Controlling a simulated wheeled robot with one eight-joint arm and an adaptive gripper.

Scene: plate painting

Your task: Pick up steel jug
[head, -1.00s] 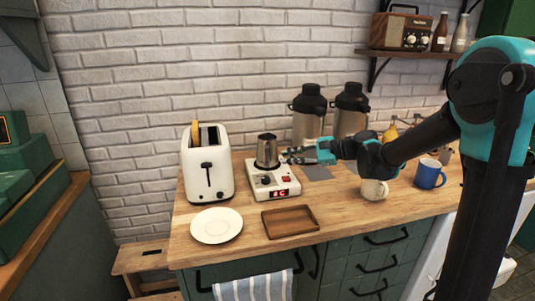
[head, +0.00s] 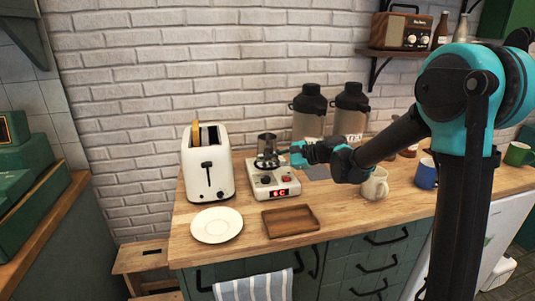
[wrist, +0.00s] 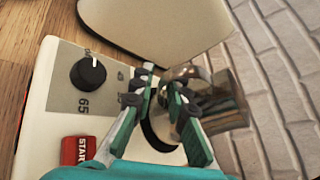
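The steel jug (head: 267,142) is a small shiny metal pot. It stands over the round dark plate of a white hotplate (head: 273,190), between the toaster and the flasks. My gripper (head: 271,160) reaches in from the right, low against the jug, and its dark fingers hide the jug's lower part. In the wrist view the jug (wrist: 222,100) is right of and partly behind the fingers of my gripper (wrist: 159,80). The fingertips are close together with a narrow gap at the jug's near side. I cannot tell whether they grip its handle.
A white toaster (head: 208,165) stands close on the left. Two flasks (head: 309,115) are behind to the right. A white plate (head: 216,225) and a wooden tray (head: 290,221) lie in front. A cream mug (head: 375,184) and a blue mug (head: 426,174) stand right, near my arm.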

